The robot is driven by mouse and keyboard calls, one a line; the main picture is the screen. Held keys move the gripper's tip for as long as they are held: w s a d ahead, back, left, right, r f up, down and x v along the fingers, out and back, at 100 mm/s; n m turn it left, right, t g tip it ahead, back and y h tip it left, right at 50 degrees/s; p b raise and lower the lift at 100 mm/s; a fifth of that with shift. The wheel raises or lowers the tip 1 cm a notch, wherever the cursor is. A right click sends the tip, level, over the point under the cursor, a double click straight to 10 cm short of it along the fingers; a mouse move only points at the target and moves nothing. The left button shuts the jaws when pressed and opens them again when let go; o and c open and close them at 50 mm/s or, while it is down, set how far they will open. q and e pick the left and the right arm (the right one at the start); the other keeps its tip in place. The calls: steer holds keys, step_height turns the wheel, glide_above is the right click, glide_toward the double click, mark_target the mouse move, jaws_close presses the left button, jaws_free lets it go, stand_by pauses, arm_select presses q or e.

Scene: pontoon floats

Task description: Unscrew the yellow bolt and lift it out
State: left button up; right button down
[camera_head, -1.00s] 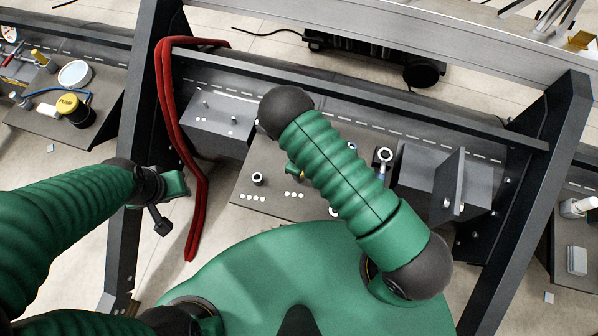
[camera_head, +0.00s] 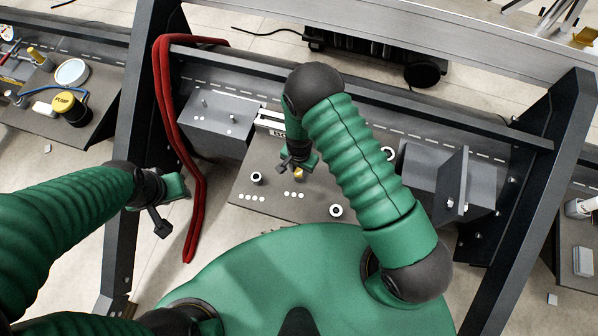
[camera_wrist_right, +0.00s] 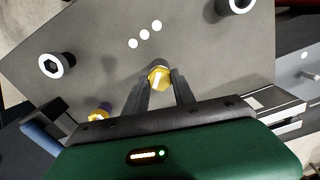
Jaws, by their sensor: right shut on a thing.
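The yellow bolt (camera_head: 299,174) stands on the grey plate (camera_head: 275,205), near the plate's middle. In the right wrist view the bolt head (camera_wrist_right: 159,79) sits between the fingertips, with a pale stripe on its top. My right gripper (camera_head: 296,163) points down at it and is shut on the bolt head. The bolt's shaft is hidden, so I cannot tell how far it is out of the plate. My left gripper (camera_head: 162,212) hangs away from the plate, beside the red hose; its finger gap is unclear.
Black sockets with white rings stand on the plate, one to the left (camera_head: 256,178) and one nearer me (camera_head: 336,211). A second brass-yellow part (camera_wrist_right: 98,113) shows beside the fingers. Grey blocks (camera_head: 215,124) flank the plate. A red hose (camera_head: 190,170) hangs on the left frame post.

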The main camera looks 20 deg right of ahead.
steer(key=n, duration=0.3)
steer(key=shift+w+n, duration=0.1)
steer(key=shift+n, duration=0.3)
steer(key=n, duration=0.2)
steer(key=shift+n, duration=0.4)
steer(key=n, duration=0.3)
steer(key=shift+b, duration=0.3)
steer(key=n, duration=0.3)
steer(key=shift+n, duration=0.3)
steer(key=n, duration=0.5)
steer(key=shift+r, duration=0.1)
steer(key=c, duration=1.2)
jaws_free()
steer(key=shift+o, duration=0.2)
